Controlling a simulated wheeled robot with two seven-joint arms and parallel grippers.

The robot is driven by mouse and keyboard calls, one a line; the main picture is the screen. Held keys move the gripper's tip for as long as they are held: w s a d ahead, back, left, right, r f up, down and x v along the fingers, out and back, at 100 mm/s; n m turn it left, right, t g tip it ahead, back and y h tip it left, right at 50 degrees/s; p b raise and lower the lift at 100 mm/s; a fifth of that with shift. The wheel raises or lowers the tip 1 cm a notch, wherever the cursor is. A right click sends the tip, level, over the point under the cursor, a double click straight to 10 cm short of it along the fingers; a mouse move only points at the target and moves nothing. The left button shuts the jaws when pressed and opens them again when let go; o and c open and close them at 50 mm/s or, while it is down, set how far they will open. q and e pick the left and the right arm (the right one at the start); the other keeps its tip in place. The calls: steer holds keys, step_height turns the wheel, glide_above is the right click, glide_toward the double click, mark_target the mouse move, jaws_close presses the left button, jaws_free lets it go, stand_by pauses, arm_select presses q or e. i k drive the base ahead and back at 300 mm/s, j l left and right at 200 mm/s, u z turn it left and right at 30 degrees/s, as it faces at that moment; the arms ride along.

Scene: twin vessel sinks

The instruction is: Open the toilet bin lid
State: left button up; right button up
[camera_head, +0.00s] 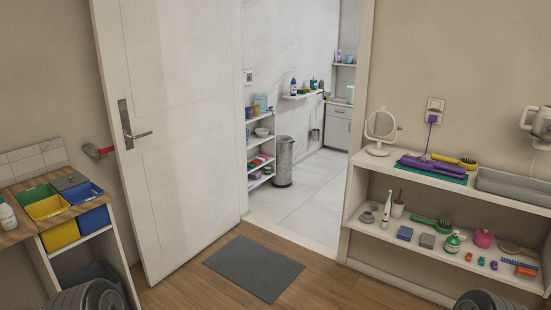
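A tall grey metal bin (283,165) stands on the tiled floor of the room beyond the open doorway. It is upright, beside the white shelf unit. Its top looks flat and level, with no raised lid showing, but it is too small to tell for certain. Both my grippers are out of view. Only dark rounded parts, apparently mine, show at the bottom left and bottom right edges.
The white door (175,130) stands open at the left of the doorway. A dark grey mat (254,268) lies on the wood floor before it. A stand with coloured bins (60,235) is at left; a loaded white shelf (440,190) is at right. The doorway floor looks clear.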

mark_target(281, 139)
steer(key=i+j+u, duration=0.1)
steer(key=i+u, duration=0.2)
steer(key=i, duration=2.4)
steer(key=i+l+z, duration=0.2)
steer(key=i, duration=0.4)
steer(key=i+j+z, duration=0.25)
steer(key=i, duration=0.3)
steer(key=i+z, duration=0.2)
steer(key=i, duration=0.4)
steer(key=i+j+z, duration=0.25)
steer(key=i, duration=0.3)
steer(key=i+l+u, duration=0.15)
steer(key=i, duration=0.35)
steer(key=i+l+u, duration=0.15)
steer(key=i, duration=0.35)
steer(key=i+l+u, duration=0.2)
steer(key=i+l, duration=0.15)
steer(key=i, duration=0.15)
